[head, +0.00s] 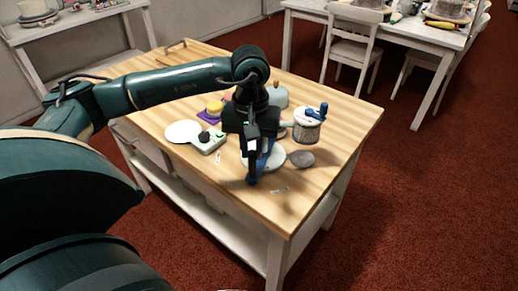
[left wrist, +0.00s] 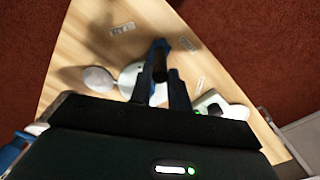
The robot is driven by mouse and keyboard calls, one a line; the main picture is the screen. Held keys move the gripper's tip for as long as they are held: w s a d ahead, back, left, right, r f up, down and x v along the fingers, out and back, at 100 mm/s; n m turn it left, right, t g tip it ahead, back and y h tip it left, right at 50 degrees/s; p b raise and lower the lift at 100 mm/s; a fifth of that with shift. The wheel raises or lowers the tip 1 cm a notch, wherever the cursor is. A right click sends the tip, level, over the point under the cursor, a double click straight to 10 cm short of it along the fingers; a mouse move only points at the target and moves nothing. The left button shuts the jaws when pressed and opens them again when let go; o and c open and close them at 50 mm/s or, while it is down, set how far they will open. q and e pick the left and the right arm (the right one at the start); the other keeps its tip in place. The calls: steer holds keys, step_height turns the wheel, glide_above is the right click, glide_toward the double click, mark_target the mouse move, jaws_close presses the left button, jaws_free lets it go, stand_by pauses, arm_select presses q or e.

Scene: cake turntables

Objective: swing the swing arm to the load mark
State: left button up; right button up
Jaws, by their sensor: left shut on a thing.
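The swing arm is a blue bar (head: 250,182) over a round white base (head: 274,160) on the wooden table. In the left wrist view its blue end (left wrist: 158,44) shows just beyond the fingertips. My left gripper (head: 252,172) points down over it and is shut on the swing arm, at what looks like a dark upright grip. The fingers also show in the left wrist view (left wrist: 162,75). Small label plates lie on the table, one in front (head: 280,190) and one to the left (head: 218,158); their lettering is too small to read. The gripper hides much of the swing arm.
A white box with knobs (head: 208,139) and a white disc (head: 183,132) stand left of the base. A grey disc (head: 301,158) and a canister with a blue crank (head: 307,128) stand to its right. The table's front corner is bare.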

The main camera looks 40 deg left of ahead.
arm_select(q)
steer(key=shift+a, duration=0.1)
steer(key=shift+s+a+b, duration=0.1)
steer(key=shift+a+b, duration=0.35)
steer(key=shift+a, duration=1.05)
steer(key=shift+a, duration=0.1)
steer(key=o, duration=0.8)
step_height(320, 180, up, 7)
steer(key=p, duration=0.4)
